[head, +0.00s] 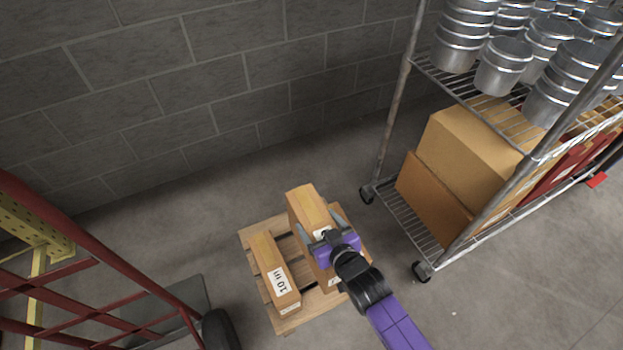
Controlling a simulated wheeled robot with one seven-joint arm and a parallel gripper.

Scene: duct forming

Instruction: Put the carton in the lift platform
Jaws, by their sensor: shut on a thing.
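A brown carton (304,205) is at the centre, over the right part of a wooden pallet (262,229). My gripper (326,230) is shut on this carton from above, with its fingers at the carton's sides. My purple gripper body and dark wrist hide part of the carton. I cannot tell whether it rests on the pallet or is held just above it. A second long carton (268,262) with a white label lies on the pallet's left side. A dark flat plate (196,292) behind a red frame is at lower left; I cannot tell whether it is the lift platform.
A wheeled wire rack (398,216) stands at right, with large cardboard boxes (470,150) low down and metal buckets (503,65) above. A red lattice frame (90,240) with a black wheel (219,330) is at left. A grey block wall closes the back. Floor between pallet and wall is clear.

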